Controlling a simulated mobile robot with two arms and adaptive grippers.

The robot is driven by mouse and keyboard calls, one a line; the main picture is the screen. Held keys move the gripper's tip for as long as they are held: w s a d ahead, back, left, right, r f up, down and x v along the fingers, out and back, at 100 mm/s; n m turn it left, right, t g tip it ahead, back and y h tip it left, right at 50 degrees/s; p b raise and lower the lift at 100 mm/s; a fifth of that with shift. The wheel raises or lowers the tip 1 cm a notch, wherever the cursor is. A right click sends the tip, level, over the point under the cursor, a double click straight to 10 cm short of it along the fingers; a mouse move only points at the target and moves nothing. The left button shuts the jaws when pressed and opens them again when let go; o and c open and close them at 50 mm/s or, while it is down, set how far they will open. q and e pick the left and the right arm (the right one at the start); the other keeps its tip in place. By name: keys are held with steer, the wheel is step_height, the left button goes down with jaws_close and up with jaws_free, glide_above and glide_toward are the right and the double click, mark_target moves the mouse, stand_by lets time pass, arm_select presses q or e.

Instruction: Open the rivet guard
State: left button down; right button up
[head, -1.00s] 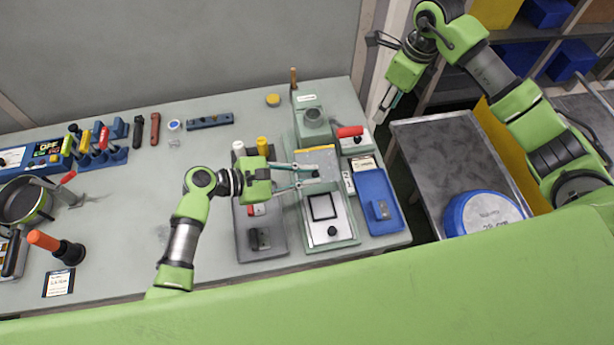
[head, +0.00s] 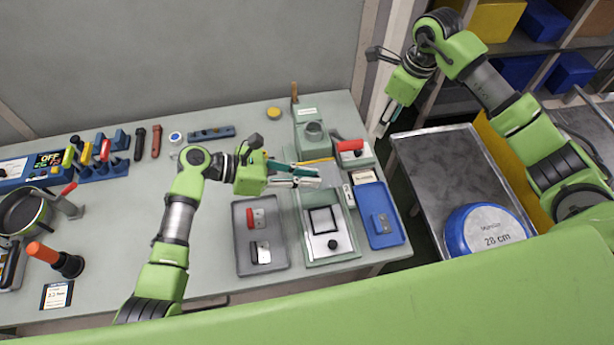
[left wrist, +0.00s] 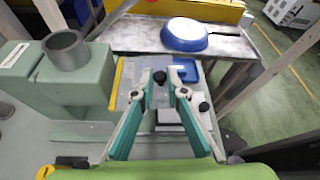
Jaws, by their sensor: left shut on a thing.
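The pale green rivet press (head: 312,134) stands at the right of the bench. It also shows in the left wrist view (left wrist: 65,80). A yellow-edged, see-through panel that looks like the rivet guard (left wrist: 128,80) is at the front of the press; its yellow edge shows in the head view (head: 317,161). My left gripper (head: 318,176) is at the guard, fingers pointing right. In the left wrist view its fingertips (left wrist: 160,84) close in around a small dark knob (left wrist: 159,76). The fingers hide part of the panel. My right gripper (head: 387,116) hangs empty right of the bench.
A fixture plate with a black knob (head: 333,244) lies in front of the press. A grey tray (head: 240,262) is to its left, a blue tray (head: 389,239) to its right. A red-handled device (head: 352,152) stands close by.

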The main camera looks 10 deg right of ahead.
arm_select(q)
steer(key=c, duration=2)
jaws_free()
steer(key=shift+c, duration=0.2)
steer(key=shift+a, duration=0.15)
steer(key=v, duration=1.1)
steer(key=shift+a+r, duration=0.25)
steer(key=shift+a, duration=0.1)
steer(key=shift+w, duration=0.1)
